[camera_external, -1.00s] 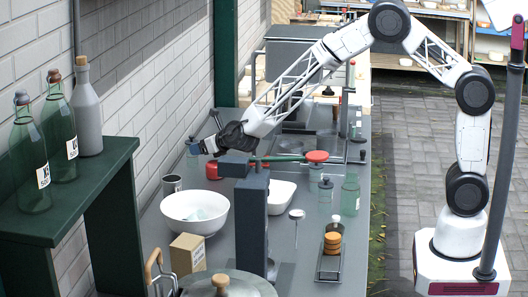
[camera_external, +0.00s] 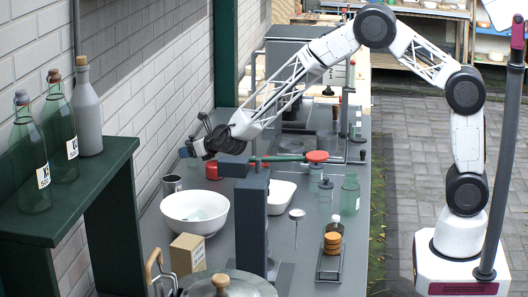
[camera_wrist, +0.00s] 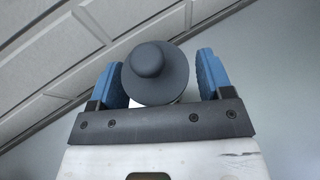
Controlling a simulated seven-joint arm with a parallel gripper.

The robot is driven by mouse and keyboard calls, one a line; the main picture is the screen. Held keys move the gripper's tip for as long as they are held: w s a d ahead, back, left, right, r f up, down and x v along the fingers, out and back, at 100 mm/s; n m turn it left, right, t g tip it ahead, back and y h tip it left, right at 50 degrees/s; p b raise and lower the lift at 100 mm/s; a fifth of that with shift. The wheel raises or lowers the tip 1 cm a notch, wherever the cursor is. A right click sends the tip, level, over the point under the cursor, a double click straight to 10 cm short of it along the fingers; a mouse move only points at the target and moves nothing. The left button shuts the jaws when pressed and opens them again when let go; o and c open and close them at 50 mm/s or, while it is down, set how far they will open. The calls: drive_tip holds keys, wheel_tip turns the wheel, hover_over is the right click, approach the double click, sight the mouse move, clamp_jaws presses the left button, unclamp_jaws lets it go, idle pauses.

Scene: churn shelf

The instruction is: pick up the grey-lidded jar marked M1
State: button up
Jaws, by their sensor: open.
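In the wrist view, a round dark grey lid with a knob (camera_wrist: 157,78) sits between the two blue fingers of my gripper (camera_wrist: 161,76). The fingers are apart, with a visible gap on the right; on the left, the lid's edge is close to the finger. The jar body under the lid is almost wholly hidden, and no M1 mark can be read.
A red-lidded item (camera_external: 212,170), a grey mug (camera_external: 172,184) and a white bowl (camera_external: 195,212) stand nearby. A grey post (camera_external: 252,215) stands in front, with a green bar and red knob behind it.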

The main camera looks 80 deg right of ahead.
sight(192, 140)
drive_tip(key=shift+c, duration=0.3)
drive_tip(key=c, duration=1.2)
clamp_jaws()
drive_tip(key=shift+r, duration=1.55)
drive_tip(key=shift+s+r, duration=0.15)
drive_tip(key=shift+r, duration=0.15)
drive_tip(key=s+a+r, duration=0.1)
drive_tip(key=s+a, duration=0.1)
drive_tip(key=s, duration=1.3)
drive_tip(key=shift+s+a+r, duration=0.15)
drive_tip(key=shift+s+r, duration=0.05)
drive_tip(key=shift+s, duration=0.05)
